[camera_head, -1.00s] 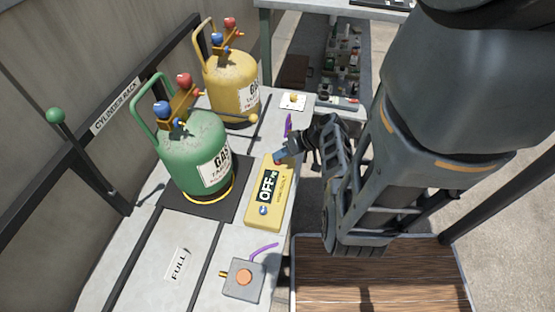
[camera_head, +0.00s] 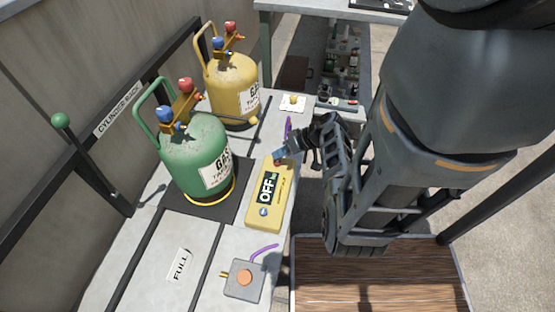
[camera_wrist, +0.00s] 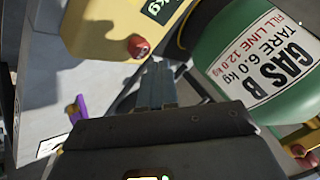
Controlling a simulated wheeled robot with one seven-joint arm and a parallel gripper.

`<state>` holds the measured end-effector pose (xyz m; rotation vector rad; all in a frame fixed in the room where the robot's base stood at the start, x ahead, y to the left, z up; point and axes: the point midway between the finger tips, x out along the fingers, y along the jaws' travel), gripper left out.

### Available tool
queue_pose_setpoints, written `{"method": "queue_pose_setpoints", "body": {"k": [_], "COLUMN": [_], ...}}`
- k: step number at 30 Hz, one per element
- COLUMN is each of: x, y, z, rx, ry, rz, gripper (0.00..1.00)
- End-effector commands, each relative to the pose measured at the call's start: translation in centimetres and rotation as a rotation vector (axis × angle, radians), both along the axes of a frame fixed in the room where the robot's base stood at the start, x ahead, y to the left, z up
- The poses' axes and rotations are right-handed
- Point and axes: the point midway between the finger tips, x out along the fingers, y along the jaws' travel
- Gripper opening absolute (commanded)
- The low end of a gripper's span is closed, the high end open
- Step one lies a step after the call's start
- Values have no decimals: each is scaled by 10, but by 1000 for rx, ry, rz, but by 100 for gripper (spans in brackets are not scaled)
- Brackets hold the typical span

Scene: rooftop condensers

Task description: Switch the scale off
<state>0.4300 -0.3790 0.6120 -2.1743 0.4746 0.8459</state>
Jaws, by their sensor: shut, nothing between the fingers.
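The yellow scale box (camera_head: 264,212) lies on the grey bench beside the green cylinder, and its dark display reads "OFF". It has a blue button (camera_head: 263,211) at its near end and a red button at its far end, which shows in the wrist view (camera_wrist: 138,46). My gripper (camera_head: 279,156) is shut and empty, with its fingertips close to the red button. In the wrist view the closed fingers (camera_wrist: 157,75) point toward the red button with a small gap in the picture. Whether they touch it cannot be told.
The green cylinder (camera_head: 193,152) stands on a black mat (camera_head: 207,203) left of the scale. A yellow cylinder (camera_head: 235,82) stands behind. A grey box with an orange button (camera_head: 244,279) is at the front. A white plate with a yellow knob (camera_head: 293,102) lies farther back.

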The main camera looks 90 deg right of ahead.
Motion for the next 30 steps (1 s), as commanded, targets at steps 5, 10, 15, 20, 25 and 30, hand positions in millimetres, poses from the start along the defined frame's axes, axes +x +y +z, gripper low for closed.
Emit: {"method": "queue_pose_setpoints", "body": {"k": [5,10,15,20,25,30], "x": [0,0,0,0,0,0], "y": [0,0,0,0,0,0], "z": [-1,5,20,35,49,50], "rx": [0,0,0,-1,-1,0], "ry": [0,0,0,0,0,0], "rz": [0,0,0,1,1,0], "gripper": [0,0,0,0,0,0]}}
